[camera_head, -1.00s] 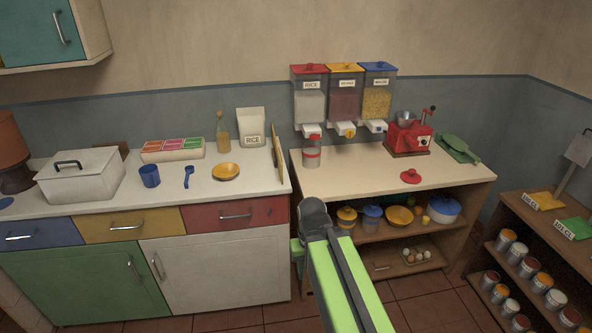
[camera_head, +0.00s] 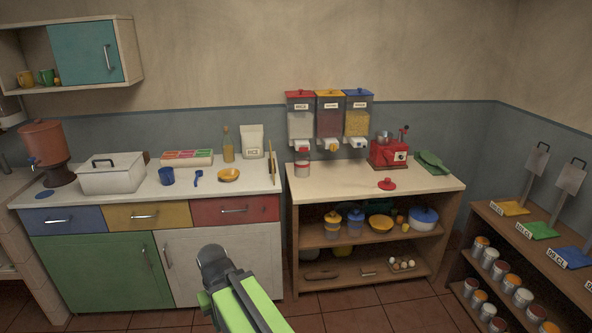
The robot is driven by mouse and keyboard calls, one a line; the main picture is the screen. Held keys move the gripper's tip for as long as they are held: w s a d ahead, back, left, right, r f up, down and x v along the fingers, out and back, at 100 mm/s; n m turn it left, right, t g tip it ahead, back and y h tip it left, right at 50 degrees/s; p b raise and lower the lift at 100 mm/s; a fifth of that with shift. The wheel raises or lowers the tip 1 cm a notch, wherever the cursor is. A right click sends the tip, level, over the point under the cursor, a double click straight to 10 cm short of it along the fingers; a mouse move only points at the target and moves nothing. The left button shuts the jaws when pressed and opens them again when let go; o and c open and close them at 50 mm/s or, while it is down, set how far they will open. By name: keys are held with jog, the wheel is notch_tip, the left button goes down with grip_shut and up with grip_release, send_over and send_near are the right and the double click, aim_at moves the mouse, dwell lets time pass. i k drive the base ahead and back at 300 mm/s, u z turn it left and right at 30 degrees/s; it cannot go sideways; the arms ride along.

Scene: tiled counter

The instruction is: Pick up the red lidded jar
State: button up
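A small jar (camera_head: 302,170) with a red band near its top stands at the left back of the wooden unit's pale top, under the red-topped dispenser. It is too small to tell whether a lid is on it. A separate red lid-like piece with a knob (camera_head: 387,184) lies on the same top, farther right. My green arm with a dark rounded joint shows at the bottom centre, well in front of the counters and apart from the jar. I see no gripper fingers.
Three dispensers (camera_head: 329,117) hang on the wall above the jar. A red grinder (camera_head: 389,152) and a green scoop-like item (camera_head: 433,162) stand at the right. Floor ahead is clear.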

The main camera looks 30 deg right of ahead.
aim_at(302, 160)
jog(key=u, duration=0.25)
jog(key=i, duration=1.9)
jog(key=z, duration=0.4)
jog(key=k, duration=0.85)
jog(key=z, duration=0.2)
jog(key=i, duration=0.85)
jog(key=u, duration=0.05)
